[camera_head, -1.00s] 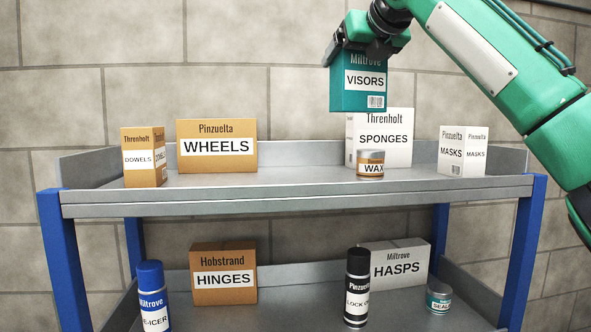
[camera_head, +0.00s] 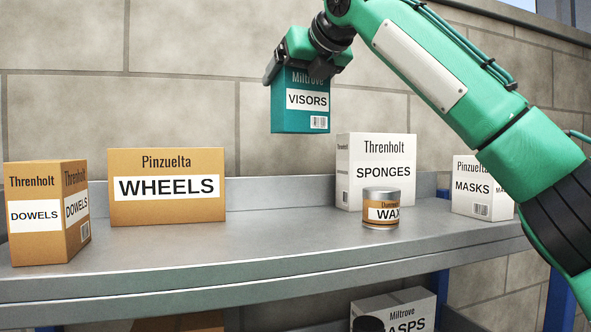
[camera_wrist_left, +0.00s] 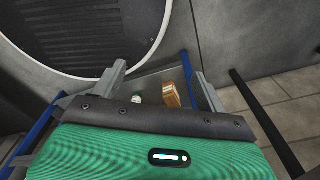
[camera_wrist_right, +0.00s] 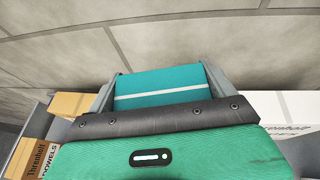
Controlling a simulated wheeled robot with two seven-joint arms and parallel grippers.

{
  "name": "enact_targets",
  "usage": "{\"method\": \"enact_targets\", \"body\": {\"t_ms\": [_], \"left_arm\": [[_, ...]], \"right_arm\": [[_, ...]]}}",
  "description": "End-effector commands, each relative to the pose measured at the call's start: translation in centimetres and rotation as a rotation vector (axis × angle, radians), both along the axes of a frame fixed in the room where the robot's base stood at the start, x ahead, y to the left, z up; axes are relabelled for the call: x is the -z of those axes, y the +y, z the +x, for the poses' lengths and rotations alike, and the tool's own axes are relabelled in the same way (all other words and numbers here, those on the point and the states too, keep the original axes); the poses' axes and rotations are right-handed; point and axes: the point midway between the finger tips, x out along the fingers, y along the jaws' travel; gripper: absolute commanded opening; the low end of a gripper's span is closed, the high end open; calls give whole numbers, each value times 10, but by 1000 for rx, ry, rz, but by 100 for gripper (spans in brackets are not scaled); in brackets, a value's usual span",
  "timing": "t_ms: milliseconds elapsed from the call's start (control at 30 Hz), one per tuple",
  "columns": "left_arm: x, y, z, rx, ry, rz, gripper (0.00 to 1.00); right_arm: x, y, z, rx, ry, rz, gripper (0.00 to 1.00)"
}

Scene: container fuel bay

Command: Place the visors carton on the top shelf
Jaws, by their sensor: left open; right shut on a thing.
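The teal visors carton (camera_head: 299,110) hangs upright in my right gripper (camera_head: 304,68), above the top shelf (camera_head: 270,245) in the head view. It is over the gap between the wheels carton and the sponges carton, clear of the shelf surface. In the right wrist view the carton's teal top (camera_wrist_right: 160,88) sits between the two fingers. My left gripper (camera_wrist_left: 160,88) shows only in the left wrist view, with its fingers apart and nothing between them; a shelf with small items lies beyond it.
On the top shelf stand the dowels carton (camera_head: 45,215), wheels carton (camera_head: 167,187), sponges carton (camera_head: 375,165), wax tin (camera_head: 381,208) and masks carton (camera_head: 480,187). Bare shelf lies between wheels and wax. The hasps carton (camera_head: 410,305) is on the shelf below.

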Motion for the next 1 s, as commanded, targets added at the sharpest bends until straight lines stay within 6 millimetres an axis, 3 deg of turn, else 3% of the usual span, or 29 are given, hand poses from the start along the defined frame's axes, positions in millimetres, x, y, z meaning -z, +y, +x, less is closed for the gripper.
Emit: {"method": "enact_targets", "body": {"t_ms": [33, 500, 1000], "left_arm": [[2, 0, -2, 0, 2, -1, 75], [-9, 12, 17, -2, -22, 11, 75], [-20, 9, 10, -1, -13, 9, 75]], "right_arm": [[13, -1, 1, 0, 2, -2, 57], [98, 0, 1, -1, 2, -2, 57], [149, 0, 1, 1, 3, 1, 57]]}}
